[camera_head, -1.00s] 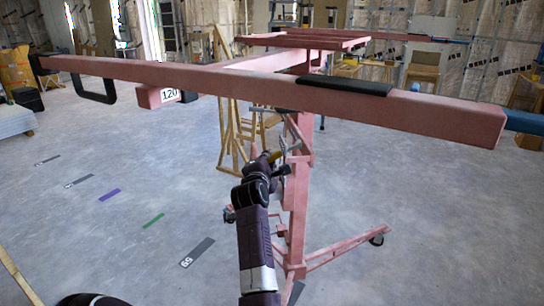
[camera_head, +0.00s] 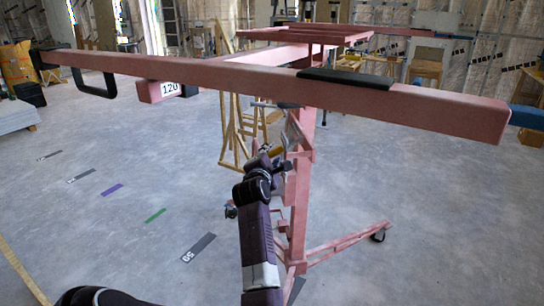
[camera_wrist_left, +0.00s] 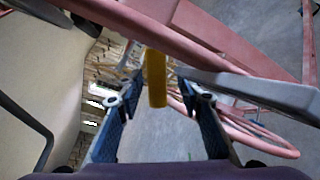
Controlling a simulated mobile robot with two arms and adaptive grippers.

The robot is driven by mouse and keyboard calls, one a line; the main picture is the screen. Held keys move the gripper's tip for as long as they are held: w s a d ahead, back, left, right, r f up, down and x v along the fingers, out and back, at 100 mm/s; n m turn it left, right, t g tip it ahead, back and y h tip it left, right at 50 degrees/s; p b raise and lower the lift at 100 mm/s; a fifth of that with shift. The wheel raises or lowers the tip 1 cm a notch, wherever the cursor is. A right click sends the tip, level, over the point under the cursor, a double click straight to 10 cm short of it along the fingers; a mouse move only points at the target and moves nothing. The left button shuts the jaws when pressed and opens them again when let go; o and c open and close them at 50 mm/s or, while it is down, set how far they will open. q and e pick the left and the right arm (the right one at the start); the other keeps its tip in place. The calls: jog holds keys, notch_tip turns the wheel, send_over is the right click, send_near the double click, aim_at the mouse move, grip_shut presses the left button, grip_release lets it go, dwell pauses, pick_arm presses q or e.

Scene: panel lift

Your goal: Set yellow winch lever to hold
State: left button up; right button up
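The pink panel lift stands in the middle of the head view, with its upright mast (camera_head: 300,190) under a long pink beam (camera_head: 250,80). My left gripper (camera_head: 265,152) is up at the winch area beside the mast. In the left wrist view the yellow winch lever (camera_wrist_left: 155,78) stands between the two blue-padded fingers of my left gripper (camera_wrist_left: 160,92). The fingers are spread, with a visible gap on each side of the lever. In the head view the lever is hard to make out behind the gripper. My right gripper is not in view.
A grey metal arm (camera_wrist_left: 255,90) runs to the right of the lever in the wrist view, with a pink curved bar (camera_wrist_left: 255,138) below it. The lift's leg and caster (camera_head: 378,236) reach out at the right. Wooden sawhorses (camera_head: 237,135) stand behind. The floor at left is open.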

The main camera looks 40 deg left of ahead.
pick_arm(q)
jog(key=v, duration=0.7)
jog(key=shift+s+d, duration=0.15)
jog(key=shift+s, duration=0.1)
dwell(0.6)
